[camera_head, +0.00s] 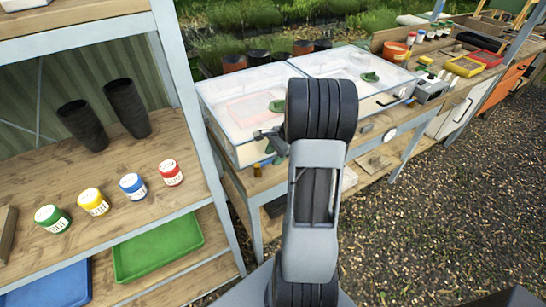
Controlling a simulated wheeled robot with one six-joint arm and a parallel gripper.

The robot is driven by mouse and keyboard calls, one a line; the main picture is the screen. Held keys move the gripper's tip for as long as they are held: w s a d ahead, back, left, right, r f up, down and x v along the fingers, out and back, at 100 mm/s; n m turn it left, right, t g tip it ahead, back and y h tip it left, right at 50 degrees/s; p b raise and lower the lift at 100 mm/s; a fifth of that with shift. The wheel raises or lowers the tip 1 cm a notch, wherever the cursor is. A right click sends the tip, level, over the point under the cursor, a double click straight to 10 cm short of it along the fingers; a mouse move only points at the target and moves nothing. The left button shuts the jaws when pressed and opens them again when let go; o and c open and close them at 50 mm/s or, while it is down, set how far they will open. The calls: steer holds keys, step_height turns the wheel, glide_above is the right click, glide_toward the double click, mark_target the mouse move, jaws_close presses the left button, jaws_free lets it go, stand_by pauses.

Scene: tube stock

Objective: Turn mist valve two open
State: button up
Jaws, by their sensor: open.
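My gripper (265,139) is small in the view, left of my dark wrist, at the front of the left clear-lidded case (238,104). It is open, and I see nothing between its fingers. A small green part (277,156) shows just below and right of the fingers; I cannot tell whether it is a valve handle or whether they touch. A small brass-coloured piece (257,170) stands on the bench edge below the gripper. No number is readable, so I cannot tell which part is mist valve two. My arm hides part of the bench front.
A second clear-lidded case (352,72) stands right of the first. A grey box (431,88) and a yellow tray (466,66) sit further right. A wooden shelf (110,190) at left carries black pots and coloured jars; its metal post (184,85) stands near my gripper. Gravel lies at right.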

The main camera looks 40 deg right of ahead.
steer(key=shift+w+a+f, duration=0.1)
steer(key=shift+a+f, duration=0.15)
steer(key=shift+f, duration=0.3)
jaws_close()
